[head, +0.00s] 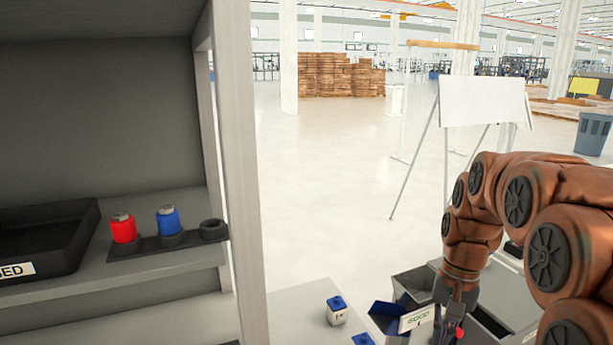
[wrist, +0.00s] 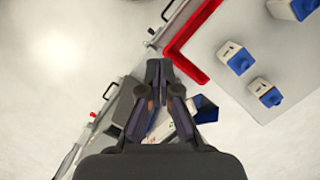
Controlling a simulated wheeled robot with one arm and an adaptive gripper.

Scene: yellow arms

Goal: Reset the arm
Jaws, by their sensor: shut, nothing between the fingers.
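My copper-coloured arm reaches in from the right of the head view and bends downward. My gripper (head: 452,322) points down over the bins at the bottom right. In the wrist view my gripper (wrist: 160,70) shows its dark fingers together at the tips, with nothing held between them. Below it are a grey bin with a "GOOD" label (head: 417,319) and a blue bin (head: 384,317), partly hidden by the gripper. The blue bin also shows in the wrist view (wrist: 207,110), beside the fingers.
A white box with a blue top (head: 336,313) stands on the table left of the bins; several such boxes show in the wrist view, near a red edging (wrist: 178,48). The shelf at left holds a black tray (head: 75,235), red (head: 123,230) and blue (head: 168,220) canisters. An easel board (head: 482,102) stands behind.

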